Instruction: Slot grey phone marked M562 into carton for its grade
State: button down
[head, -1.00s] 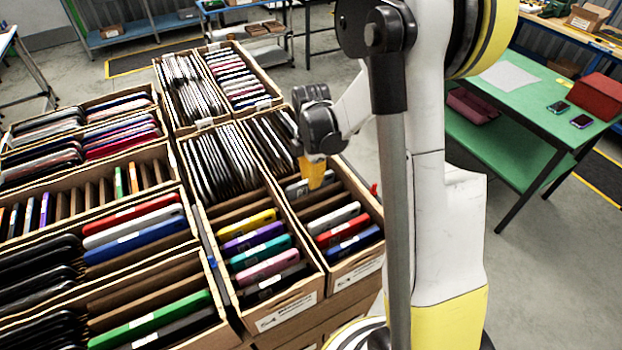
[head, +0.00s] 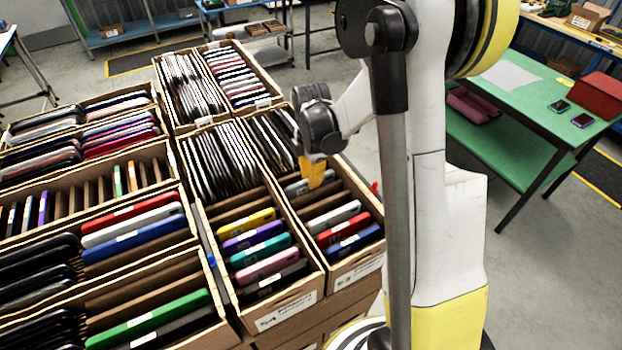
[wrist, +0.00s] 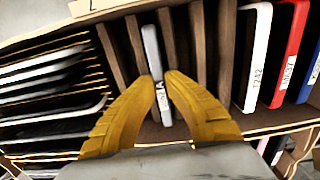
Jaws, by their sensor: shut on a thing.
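My gripper (head: 312,172) is shut on a grey phone (wrist: 152,50), with one yellow finger on each side of it in the wrist view (wrist: 161,78). The phone stands on edge between brown dividers in the front right carton (head: 358,268). Its far part shows past the fingertips, and a white label on it lies partly between the fingers, too small and covered to read fully. In the head view the grey phone (head: 294,188) shows just left of the fingers. How deep it sits in the slot I cannot tell.
The same carton holds a white phone (head: 334,217), a red phone (head: 342,230) and a blue phone (head: 355,242), with empty slots between them and my gripper. Dark devices (head: 268,135) fill the carton behind. A carton with coloured phones (head: 253,236) stands left. A green table (head: 540,105) is at right.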

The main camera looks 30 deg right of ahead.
dwell(0.3)
jog(key=c, duration=1.5)
grip_release()
notch_tip(320, 180, up, 12)
jog(key=shift+r, duration=0.1)
notch_tip(320, 180, up, 7)
jog(key=p, duration=0.4)
jog(key=shift+p, duration=0.4)
